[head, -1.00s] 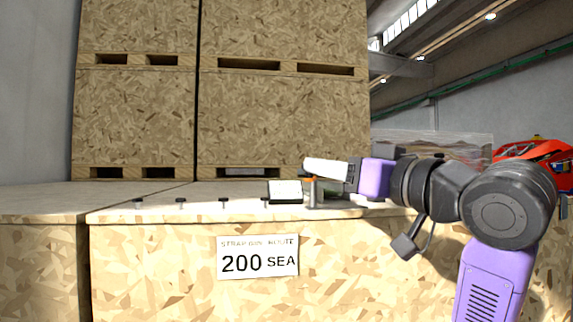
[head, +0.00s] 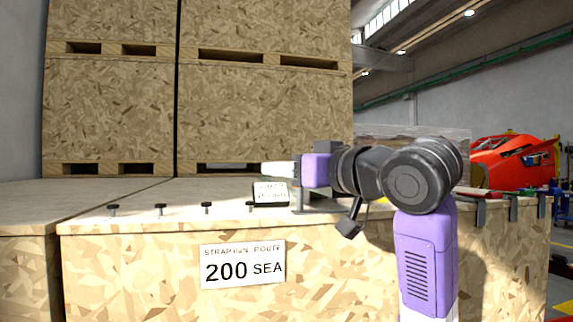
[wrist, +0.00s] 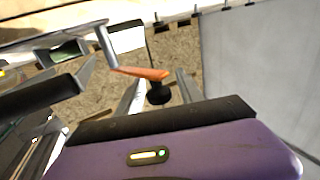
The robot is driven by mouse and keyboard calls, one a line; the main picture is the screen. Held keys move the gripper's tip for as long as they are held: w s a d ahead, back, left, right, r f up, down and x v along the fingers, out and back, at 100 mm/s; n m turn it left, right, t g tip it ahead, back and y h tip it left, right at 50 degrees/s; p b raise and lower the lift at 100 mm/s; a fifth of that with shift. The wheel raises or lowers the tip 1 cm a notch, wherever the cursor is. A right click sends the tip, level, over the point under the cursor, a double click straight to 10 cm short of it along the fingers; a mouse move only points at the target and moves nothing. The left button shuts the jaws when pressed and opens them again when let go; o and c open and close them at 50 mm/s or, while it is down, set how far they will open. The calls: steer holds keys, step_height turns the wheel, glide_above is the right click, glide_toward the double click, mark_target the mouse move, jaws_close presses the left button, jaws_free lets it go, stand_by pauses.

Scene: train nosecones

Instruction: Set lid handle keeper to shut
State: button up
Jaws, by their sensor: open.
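My gripper (wrist: 158,88) is open in the wrist view, its two grey fingers spread apart. An orange tab (wrist: 142,72) on a bent grey metal arm (wrist: 108,45) shows near the fingertips; it may be the lid handle keeper. A black knob (wrist: 159,94) on a thin stem appears between the fingers. Whether either touches a finger is unclear. In the head view my gripper (head: 278,170) lies level just above the crate lid (head: 140,195), beside a grey upright bracket (head: 299,197). The orange tab cannot be made out there.
Black pegs (head: 160,209) line the lid's front edge. A small dark-framed label (head: 270,194) stands near my gripper. Tall stacked crates (head: 265,110) rise behind. A sign (head: 242,266) is on the crate front. A red nosecone (head: 505,160) is at the right.

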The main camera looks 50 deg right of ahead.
jaws_close()
stand_by(1.5)
